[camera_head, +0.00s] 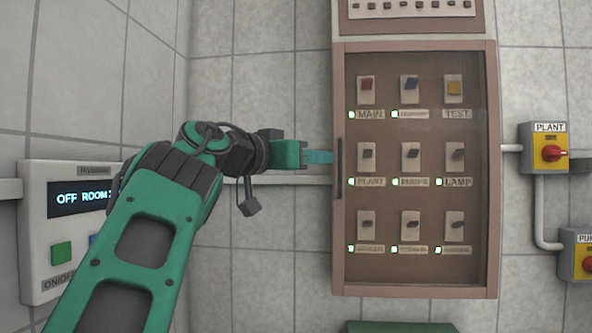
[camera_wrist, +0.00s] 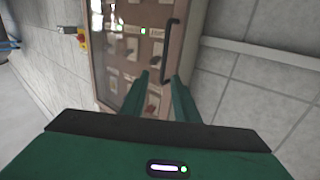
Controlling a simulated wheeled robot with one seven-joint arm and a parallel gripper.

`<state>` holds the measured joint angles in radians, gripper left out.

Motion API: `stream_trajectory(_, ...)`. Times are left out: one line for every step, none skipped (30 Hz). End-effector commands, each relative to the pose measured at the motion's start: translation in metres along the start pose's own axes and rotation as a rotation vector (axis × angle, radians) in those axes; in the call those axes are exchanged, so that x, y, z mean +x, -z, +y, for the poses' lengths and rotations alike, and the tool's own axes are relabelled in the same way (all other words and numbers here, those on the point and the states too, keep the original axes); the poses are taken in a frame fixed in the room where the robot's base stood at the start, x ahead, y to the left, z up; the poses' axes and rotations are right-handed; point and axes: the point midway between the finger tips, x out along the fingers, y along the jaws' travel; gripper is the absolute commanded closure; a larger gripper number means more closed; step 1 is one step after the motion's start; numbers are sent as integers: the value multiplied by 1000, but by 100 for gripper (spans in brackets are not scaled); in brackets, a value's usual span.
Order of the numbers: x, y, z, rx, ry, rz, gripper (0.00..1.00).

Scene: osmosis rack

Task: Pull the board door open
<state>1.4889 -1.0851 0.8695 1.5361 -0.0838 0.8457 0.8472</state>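The board door (camera_head: 424,140) is a brown-framed clear panel over several switches, and it looks closed. Its dark vertical handle (camera_head: 339,167) is on the left edge. It also shows in the wrist view as a curved bar (camera_wrist: 170,50). My gripper (camera_head: 331,157) points right, with its teal fingertips just left of the handle. In the wrist view the two fingers of my gripper (camera_wrist: 159,78) are apart with nothing between them, and the handle lies beyond the tips. I cannot tell whether a fingertip touches the door frame.
A control box (camera_head: 75,230) with a lit display is on the left wall. Yellow switch boxes with red knobs, one marked PLANT (camera_head: 545,148), are right of the board. A green object (camera_head: 402,327) is below it.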

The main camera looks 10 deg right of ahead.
Motion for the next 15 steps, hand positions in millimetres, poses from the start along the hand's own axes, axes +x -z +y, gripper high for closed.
stream_trajectory(-4, -7, -3, -19, -5, -4, 72)
stream_trajectory(-4, -9, -4, -27, -7, -6, 72)
stream_trajectory(-4, -12, -5, -34, -8, -8, 72)
stream_trajectory(-3, -13, -6, -37, -9, -9, 72)
stream_trajectory(-2, -13, -6, -38, -10, -10, 72)
stream_trajectory(2, -13, -6, -38, -11, -10, 72)
stream_trajectory(6, -13, -6, -38, -11, -10, 72)
stream_trajectory(10, -13, -5, -37, -12, -10, 72)
stream_trajectory(17, -13, -5, -37, -12, -10, 72)
stream_trajectory(22, -13, -5, -36, -13, -11, 72)
stream_trajectory(27, -13, -5, -36, -13, -10, 72)
stream_trajectory(35, -13, -4, -36, -14, -10, 72)
stream_trajectory(40, -13, -4, -36, -14, -10, 72)
stream_trajectory(46, -13, -4, -36, -14, -9, 72)
stream_trajectory(54, -13, -3, -36, -15, -10, 72)
